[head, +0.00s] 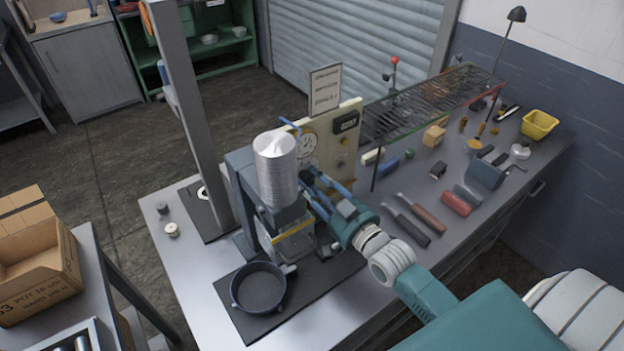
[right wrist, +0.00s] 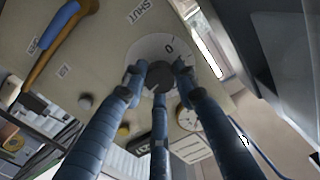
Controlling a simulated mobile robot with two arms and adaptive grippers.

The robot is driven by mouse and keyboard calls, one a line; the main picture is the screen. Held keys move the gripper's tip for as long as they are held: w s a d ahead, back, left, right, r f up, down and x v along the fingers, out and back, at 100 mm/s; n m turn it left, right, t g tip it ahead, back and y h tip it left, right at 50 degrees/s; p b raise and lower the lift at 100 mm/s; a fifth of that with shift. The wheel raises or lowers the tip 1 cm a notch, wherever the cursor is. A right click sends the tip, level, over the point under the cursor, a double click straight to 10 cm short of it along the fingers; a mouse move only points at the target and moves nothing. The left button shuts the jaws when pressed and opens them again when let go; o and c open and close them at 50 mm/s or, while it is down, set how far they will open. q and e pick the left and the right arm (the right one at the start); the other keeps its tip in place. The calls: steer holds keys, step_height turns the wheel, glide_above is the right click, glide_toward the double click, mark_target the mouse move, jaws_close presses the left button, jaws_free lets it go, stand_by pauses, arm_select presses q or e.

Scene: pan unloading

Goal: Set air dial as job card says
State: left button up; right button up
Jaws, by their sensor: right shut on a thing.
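The air dial (right wrist: 160,77) is a dark round knob on a pale round scale with a "0" and tick marks, seen in the right wrist view. My right gripper (right wrist: 158,82) has its blue fingers closed around the knob. In the head view my right gripper (head: 318,190) reaches the cream panel (head: 351,118) from the front right, and the knob is hidden there. The job card (head: 325,90) stands upright above the panel; its print is too small to read. My left gripper is in neither view.
A silver cylinder (head: 275,165) stands close left of my right gripper. A round dark pan (head: 258,288) sits in front.

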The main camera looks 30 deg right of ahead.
steer(key=shift+r+m, duration=0.3)
steer(key=shift+m, duration=0.3)
steer(key=o, duration=1.1)
steer(key=shift+o, duration=0.2)
steer(key=shift+f, duration=0.1)
steer(key=shift+s+f, duration=0.1)
steer(key=shift+s, duration=0.2)
steer(key=s+d, duration=0.1)
steer(key=s, duration=1)
steer(key=shift+d, duration=0.3)
steer(key=shift+s, duration=0.1)
